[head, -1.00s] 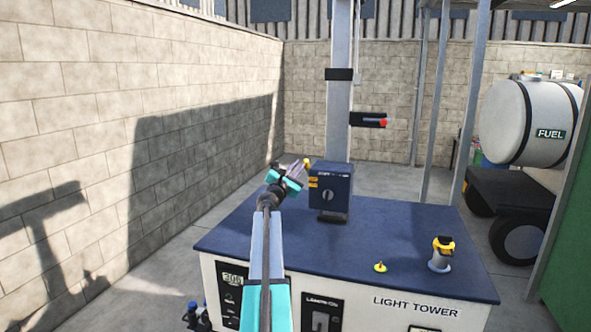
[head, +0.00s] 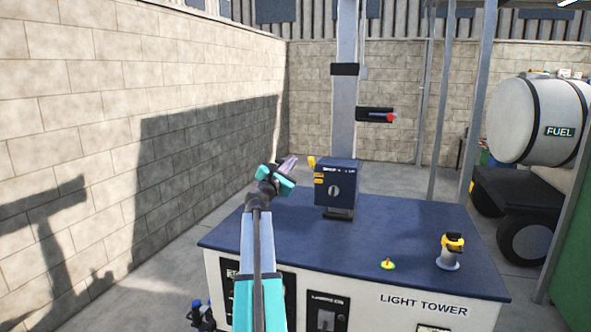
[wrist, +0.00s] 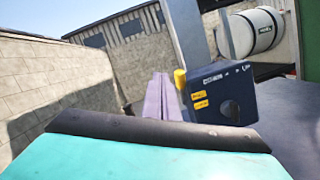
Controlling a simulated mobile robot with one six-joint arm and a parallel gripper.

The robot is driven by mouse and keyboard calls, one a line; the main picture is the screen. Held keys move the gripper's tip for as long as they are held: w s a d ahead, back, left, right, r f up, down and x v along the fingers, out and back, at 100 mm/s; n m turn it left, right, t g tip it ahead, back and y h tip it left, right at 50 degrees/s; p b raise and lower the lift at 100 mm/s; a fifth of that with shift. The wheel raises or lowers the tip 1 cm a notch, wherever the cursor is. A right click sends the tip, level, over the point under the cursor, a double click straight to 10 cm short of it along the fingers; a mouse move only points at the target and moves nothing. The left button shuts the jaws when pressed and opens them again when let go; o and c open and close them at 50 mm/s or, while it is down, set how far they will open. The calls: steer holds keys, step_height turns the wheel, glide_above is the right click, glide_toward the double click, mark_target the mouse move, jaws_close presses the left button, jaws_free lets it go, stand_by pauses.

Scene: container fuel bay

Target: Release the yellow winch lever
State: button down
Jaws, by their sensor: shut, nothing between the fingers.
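The yellow winch lever (head: 311,162) stands at the left side of the dark blue winch box (head: 336,186), its knob near the box's top edge. In the wrist view the lever (wrist: 180,79) shows just right of my fingers. My gripper (head: 293,160) is shut and empty, left of the lever, its lilac fingers pointing up and right in the head view. In the wrist view the fingers (wrist: 161,98) lie together. A gap shows between fingertips and lever in the head view; depth between them is hard to tell. The lever's lower part is hidden.
The box sits on the blue top of the light tower cabinet (head: 400,225), before a grey mast (head: 345,105). A yellow-topped post (head: 450,252) and a small yellow knob (head: 388,264) stand at the right. A block wall (head: 120,110) runs along the left.

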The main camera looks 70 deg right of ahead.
steer(key=shift+w+a+r, duration=0.1)
steer(key=shift+a+r, duration=0.6)
steer(key=shift+a, duration=0.2)
steer(key=shift+w+a+r, duration=0.1)
steer(key=shift+a+r, duration=0.6)
steer(key=shift+a, duration=0.2)
